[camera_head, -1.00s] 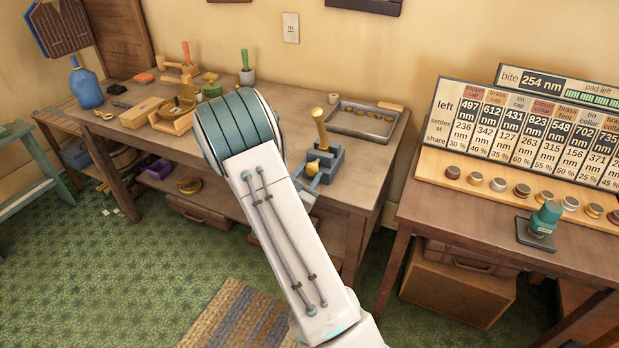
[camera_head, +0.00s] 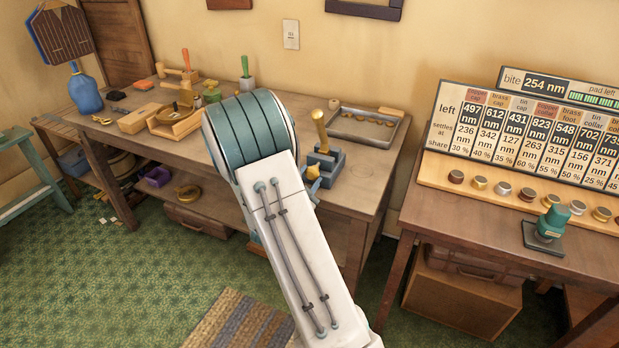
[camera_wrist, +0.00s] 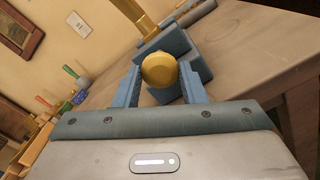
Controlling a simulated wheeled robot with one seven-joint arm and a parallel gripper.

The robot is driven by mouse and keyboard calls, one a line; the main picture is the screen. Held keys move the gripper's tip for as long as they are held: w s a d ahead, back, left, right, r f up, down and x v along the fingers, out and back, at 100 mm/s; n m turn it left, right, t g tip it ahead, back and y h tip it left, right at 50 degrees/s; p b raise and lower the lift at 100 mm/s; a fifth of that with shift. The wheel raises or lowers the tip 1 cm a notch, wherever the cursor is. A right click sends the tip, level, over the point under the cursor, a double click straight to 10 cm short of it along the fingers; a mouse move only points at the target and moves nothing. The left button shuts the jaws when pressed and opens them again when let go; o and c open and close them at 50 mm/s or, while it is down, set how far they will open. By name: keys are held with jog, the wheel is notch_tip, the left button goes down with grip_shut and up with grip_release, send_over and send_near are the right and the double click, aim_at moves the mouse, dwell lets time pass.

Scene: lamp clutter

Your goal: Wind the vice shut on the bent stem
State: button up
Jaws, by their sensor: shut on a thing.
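The vice (camera_head: 337,160) is a small blue-grey block on the bench, right of my arm. A brass stem (camera_head: 320,128) with a thicker top rises from it, slightly tilted; it also shows at the top of the wrist view (camera_wrist: 141,18). The vice's round brass knob (camera_wrist: 159,70) faces the wrist camera. My gripper (camera_wrist: 161,78) has its two blue fingers shut on the knob, one on each side. The vice body (camera_wrist: 178,45) lies just behind it. In the head view the hand is mostly hidden behind my arm. The gap between the jaws and stem cannot be made out.
A grey tray (camera_head: 343,126) of small parts lies behind the vice. A wooden fixture (camera_head: 174,122) and tools fill the bench's left half. On the right table (camera_head: 434,213) stand a value board (camera_head: 506,126) with a "bite 254 nm" display, several caps and a green device (camera_head: 552,221).

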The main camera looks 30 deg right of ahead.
jog(key=shift+f+m+b, duration=0.35)
jog(key=shift+m+b, duration=0.25)
jog(key=shift+b, duration=0.5)
jog(key=o, duration=0.6)
jog(key=shift+r, duration=0.35)
jog(key=v, duration=0.5)
